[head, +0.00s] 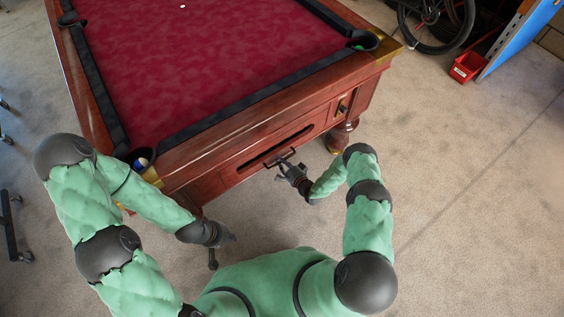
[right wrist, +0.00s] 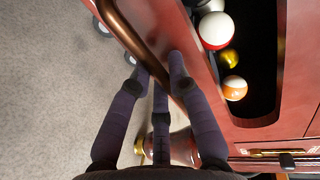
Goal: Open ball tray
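The ball tray (head: 262,160) is a wooden panel with a long dark slot in the near end of the red-clothed pool table. Its bronze handle (right wrist: 135,37) crosses the top of the right wrist view. My right gripper (head: 286,167) is at this handle; in the right wrist view its fingers (right wrist: 158,68) close in on both sides of the bar. Several balls, among them a red-and-white one (right wrist: 215,30) and an orange-and-white one (right wrist: 235,88), lie inside the slot. My left gripper (head: 228,238) hangs low, away from the table; its fingers are too small to read.
The pool table (head: 215,50) fills the top left. A turned table leg (head: 341,136) stands right of the tray. Bare carpet (head: 470,190) lies to the right.

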